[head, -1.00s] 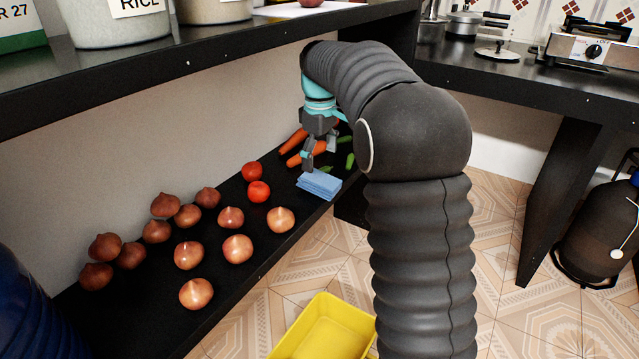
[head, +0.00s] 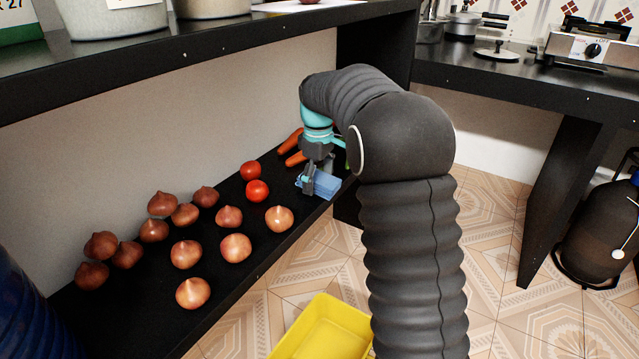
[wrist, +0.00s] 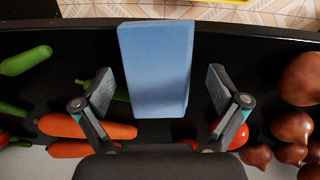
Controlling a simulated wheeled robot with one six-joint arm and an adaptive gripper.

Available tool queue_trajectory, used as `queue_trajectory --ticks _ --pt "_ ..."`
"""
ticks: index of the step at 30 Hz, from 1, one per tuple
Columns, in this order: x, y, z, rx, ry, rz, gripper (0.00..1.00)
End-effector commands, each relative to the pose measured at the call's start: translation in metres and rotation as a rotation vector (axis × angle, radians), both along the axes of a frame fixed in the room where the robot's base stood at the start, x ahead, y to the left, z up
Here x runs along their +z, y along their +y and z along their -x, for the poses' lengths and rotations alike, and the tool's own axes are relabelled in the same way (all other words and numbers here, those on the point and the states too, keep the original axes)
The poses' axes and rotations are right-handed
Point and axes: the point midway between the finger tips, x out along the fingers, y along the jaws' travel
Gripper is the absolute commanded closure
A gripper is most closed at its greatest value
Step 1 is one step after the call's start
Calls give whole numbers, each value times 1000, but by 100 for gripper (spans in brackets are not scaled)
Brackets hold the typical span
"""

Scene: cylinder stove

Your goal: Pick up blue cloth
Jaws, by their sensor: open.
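The blue cloth (head: 325,186) is a folded block lying on the black lower shelf near its front edge. In the wrist view the cloth (wrist: 157,68) lies between and ahead of my two fingers, with a gap on each side. My gripper (head: 318,184) is low over the cloth in the head view and covers part of it. The gripper (wrist: 162,92) is open, one finger on each side of the cloth's near end. I cannot tell whether either finger touches the shelf.
Carrots (head: 296,150) lie behind the gripper, and green vegetables (wrist: 27,60) show at left in the wrist view. Tomatoes (head: 257,190) and several onions (head: 236,247) lie left along the shelf. The upper shelf (head: 215,55) hangs above. A yellow bin (head: 327,330) stands on the floor.

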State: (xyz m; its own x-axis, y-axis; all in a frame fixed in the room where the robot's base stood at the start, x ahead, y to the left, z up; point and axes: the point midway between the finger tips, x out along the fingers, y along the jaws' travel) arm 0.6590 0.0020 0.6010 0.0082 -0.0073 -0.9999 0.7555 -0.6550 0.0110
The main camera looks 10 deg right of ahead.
Motion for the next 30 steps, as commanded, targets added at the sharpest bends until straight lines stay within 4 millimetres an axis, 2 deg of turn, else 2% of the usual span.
queue_trajectory --ticks 2,3,9,10,23,26,30 --pt "0 0 0 0 0 0 3" --pt "0 0 0 0 0 0 8" --pt "0 0 0 0 0 0 58" --pt "0 0 0 0 0 0 62" --pt "5 0 0 0 -1 0 63" --pt "14 0 -1 0 -2 1 63" --pt "36 0 -1 0 -3 0 63"
